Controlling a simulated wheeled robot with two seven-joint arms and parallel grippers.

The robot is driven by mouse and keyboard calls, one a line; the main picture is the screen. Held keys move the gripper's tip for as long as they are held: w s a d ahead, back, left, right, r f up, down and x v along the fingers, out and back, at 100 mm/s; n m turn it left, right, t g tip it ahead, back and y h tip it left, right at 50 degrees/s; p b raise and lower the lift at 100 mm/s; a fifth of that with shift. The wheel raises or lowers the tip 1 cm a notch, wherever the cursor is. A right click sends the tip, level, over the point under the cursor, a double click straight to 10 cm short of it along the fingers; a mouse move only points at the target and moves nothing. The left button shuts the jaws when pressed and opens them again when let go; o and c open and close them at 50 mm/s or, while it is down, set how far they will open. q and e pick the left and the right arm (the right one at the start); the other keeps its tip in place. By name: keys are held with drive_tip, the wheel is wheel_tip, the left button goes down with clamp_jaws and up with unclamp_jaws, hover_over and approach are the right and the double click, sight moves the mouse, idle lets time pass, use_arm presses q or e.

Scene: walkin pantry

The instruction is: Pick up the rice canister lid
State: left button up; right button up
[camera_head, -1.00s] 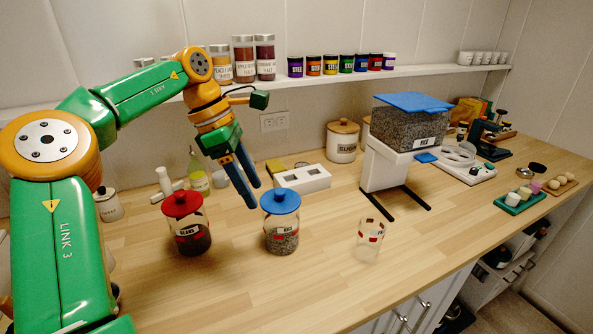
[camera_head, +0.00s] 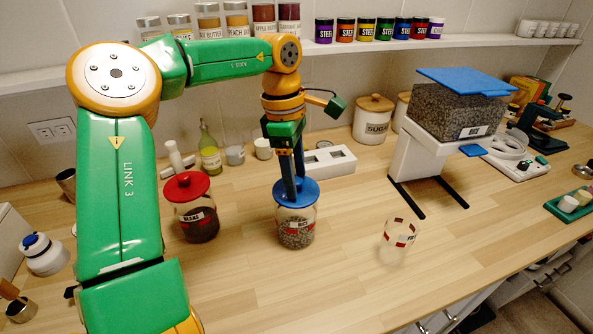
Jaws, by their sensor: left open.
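The rice canister (camera_head: 297,229) is a clear jar of grains with a label, upright on the wooden counter. Its blue lid (camera_head: 312,190) sits on top. My left gripper (camera_head: 294,194) points straight down over the lid, its dark blue fingers reaching the lid's top around the middle. The fingers hide the lid's knob, if it has one, and I cannot tell whether they touch it. The gripper is open. My right gripper is not in view.
The beans canister (camera_head: 198,222) with a red lid (camera_head: 186,186) stands just left. An empty glass (camera_head: 398,240) stands right. The rice dispenser (camera_head: 415,150) stands behind on the right. The front counter is clear.

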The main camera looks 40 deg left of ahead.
use_arm(q)
drive_tip(key=shift+s+d+r, duration=0.1)
drive_tip(key=shift+s, duration=0.1)
drive_tip(key=c, duration=0.6)
clamp_jaws()
